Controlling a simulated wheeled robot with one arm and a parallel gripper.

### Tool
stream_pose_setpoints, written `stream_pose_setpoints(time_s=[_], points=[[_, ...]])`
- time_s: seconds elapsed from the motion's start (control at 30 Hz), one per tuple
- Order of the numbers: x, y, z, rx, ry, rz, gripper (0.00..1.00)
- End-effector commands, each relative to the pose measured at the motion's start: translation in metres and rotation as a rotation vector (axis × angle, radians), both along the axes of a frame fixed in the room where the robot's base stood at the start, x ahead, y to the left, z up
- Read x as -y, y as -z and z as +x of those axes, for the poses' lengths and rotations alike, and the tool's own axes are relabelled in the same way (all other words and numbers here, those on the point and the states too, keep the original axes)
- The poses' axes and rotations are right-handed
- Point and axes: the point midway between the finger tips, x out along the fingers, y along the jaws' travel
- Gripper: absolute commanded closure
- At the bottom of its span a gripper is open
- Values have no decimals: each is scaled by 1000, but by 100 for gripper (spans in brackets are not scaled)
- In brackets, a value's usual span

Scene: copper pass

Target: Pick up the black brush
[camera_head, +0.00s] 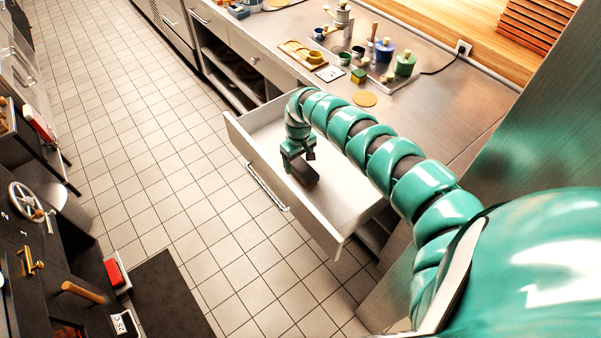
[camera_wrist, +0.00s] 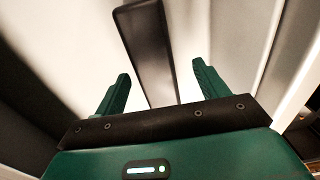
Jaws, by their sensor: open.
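A dark, long object, which looks like the black brush (camera_head: 305,173), lies in the open white drawer (camera_head: 345,205). In the wrist view the dark object (camera_wrist: 148,45) runs away from between my fingers toward the top edge. Its near end is hidden behind the gripper body. My gripper (camera_head: 297,161) is inside the drawer space, pointing down at the object. In the wrist view my gripper (camera_wrist: 160,88) has its two green fingers apart, one on each side of the object, with gaps showing. I cannot tell how far above it the fingertips are.
The drawer's front panel (camera_head: 285,195) and side walls surround my gripper. The steel counter (camera_head: 440,110) above holds a wooden tray (camera_head: 300,52), a blue pot (camera_head: 384,50) and a green pot (camera_head: 405,65). The tiled floor (camera_head: 170,150) left of the drawer is clear.

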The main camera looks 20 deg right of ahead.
Motion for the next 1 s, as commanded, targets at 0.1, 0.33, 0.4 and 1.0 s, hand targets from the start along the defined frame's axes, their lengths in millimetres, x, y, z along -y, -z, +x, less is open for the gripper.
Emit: stream_pose_setpoints(time_s=[0.1,0.33,0.4,1.0], points=[[1,8,0,0,1,0,27],[6,34,1,0,1,1,27],[7,43,1,-1,0,1,27],[7,50,1,-2,0,-2,67]])
